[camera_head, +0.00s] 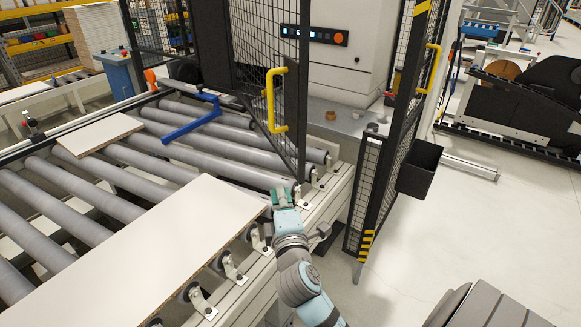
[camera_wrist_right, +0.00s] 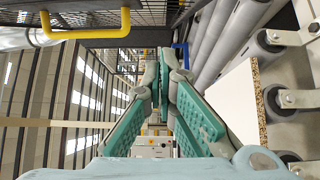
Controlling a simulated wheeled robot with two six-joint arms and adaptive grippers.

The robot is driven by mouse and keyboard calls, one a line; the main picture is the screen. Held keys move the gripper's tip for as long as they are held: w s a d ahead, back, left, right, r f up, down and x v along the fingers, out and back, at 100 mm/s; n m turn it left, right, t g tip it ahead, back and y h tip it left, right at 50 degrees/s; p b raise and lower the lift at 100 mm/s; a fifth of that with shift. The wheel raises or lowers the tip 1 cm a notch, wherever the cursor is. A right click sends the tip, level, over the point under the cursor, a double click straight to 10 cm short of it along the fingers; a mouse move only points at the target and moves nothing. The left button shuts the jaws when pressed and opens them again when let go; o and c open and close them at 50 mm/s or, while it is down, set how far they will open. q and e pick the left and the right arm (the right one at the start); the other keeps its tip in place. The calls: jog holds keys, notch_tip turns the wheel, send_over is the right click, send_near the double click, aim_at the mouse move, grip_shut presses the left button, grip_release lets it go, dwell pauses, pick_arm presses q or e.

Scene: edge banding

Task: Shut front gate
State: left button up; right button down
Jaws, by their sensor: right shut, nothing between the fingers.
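A black-framed mesh gate (camera_head: 267,97) with a yellow handle (camera_head: 271,100) stands angled over the rollers in the head view. A second mesh panel (camera_head: 397,115) with its own yellow handle (camera_head: 431,68) stands to its right, and the machine shows through the gap between them. My right gripper (camera_head: 280,196) is at the conveyor's edge, below the first gate's lower corner and apart from its handle. Its green fingers are shut and empty in the wrist view (camera_wrist_right: 160,75). A yellow handle (camera_wrist_right: 88,32) shows there at upper left. My left gripper is out of view.
White boards (camera_head: 165,245) lie on the grey rollers (camera_head: 130,207) left of my right arm. A blue bar (camera_head: 190,122) crosses the rollers farther back.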

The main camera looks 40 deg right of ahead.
jog(key=w+d, duration=0.7)
jog(key=d, duration=0.1)
jog(key=shift+d+f, duration=0.25)
jog(key=shift+w+a, duration=0.1)
jog(key=shift+w, duration=0.05)
